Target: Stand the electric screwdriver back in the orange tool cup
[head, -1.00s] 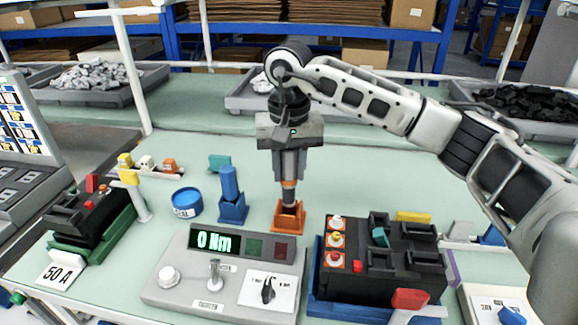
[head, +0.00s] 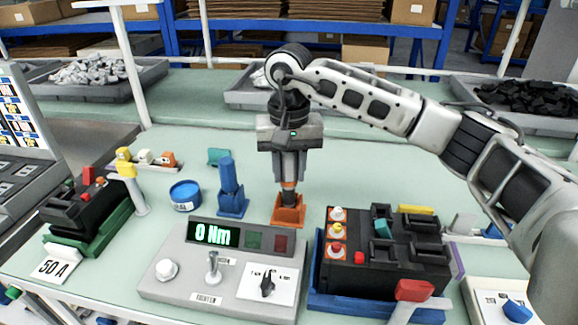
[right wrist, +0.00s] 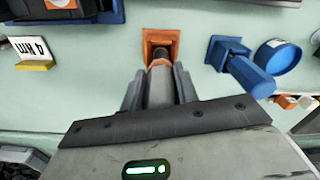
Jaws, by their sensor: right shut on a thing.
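The electric screwdriver (head: 289,184), grey with an orange band and a dark lower end, stands upright in the grip of my right gripper (head: 289,172). Its lower end is in the mouth of the orange tool cup (head: 288,216); how deep it reaches is hidden by the cup's walls. The right wrist view shows the screwdriver (right wrist: 160,88) between the two fingers of my right gripper (right wrist: 160,95), pointing at the orange cup (right wrist: 160,36). My right gripper is shut on the screwdriver's body, above the cup. My left gripper is not in view.
A blue holder (head: 232,206) with a blue tool stands just left of the cup. A grey tester (head: 213,262) reading 0 Nm is in front. A black breaker (head: 383,258) on a blue base is at right. Green mat behind the cup is clear.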

